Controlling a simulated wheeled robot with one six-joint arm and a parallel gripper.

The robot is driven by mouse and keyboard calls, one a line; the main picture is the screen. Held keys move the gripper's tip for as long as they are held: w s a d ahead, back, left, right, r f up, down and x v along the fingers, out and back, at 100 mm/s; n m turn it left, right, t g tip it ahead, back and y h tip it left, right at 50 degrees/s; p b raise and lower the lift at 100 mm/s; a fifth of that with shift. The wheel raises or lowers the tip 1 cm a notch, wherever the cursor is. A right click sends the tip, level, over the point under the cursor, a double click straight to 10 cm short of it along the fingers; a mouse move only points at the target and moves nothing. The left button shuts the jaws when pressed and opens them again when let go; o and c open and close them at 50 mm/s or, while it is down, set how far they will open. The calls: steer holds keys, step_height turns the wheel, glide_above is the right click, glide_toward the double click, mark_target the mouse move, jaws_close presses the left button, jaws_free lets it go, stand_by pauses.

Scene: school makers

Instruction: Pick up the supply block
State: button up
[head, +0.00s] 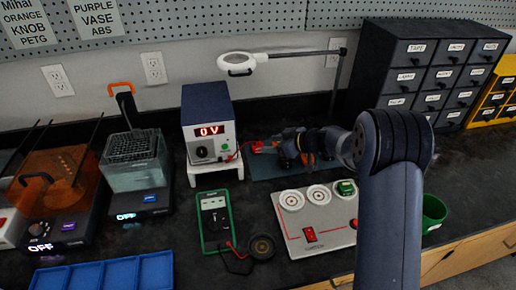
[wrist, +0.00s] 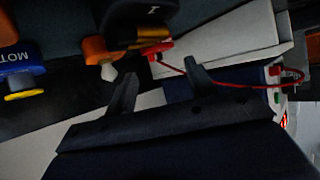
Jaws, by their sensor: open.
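No block with a readable "supply" label shows. In the wrist view, a dark block with orange parts (wrist: 140,20) sits at the top, beyond my fingertips, and only part of it is in frame; I cannot tell whether it is the supply block. A blue block with lettering that starts "MOT" (wrist: 22,58) lies at the left. My gripper (wrist: 162,82) is open, with nothing between its two dark fingers. In the head view my gripper (head: 289,146) is over the dark blue mat (head: 262,170), partly hiding the small parts there.
A power supply box (head: 207,130) reading 0V stands on a white stand left of my gripper; its red lead (wrist: 225,86) runs close to my fingers. A magnifier lamp (head: 238,64) stands behind. A switch board (head: 315,225) and green multimeter (head: 214,220) lie in front.

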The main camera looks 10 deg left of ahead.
mark_target(256, 144)
steer(key=shift+a, duration=0.35)
steer(key=p+x, duration=0.2)
steer(key=x, duration=0.3)
steer(key=shift+w, duration=0.2)
steer(key=shift+d, duration=0.1)
steer(key=shift+c, duration=0.5)
steer(key=c, duration=0.6)
steer(key=shift+r, duration=0.1)
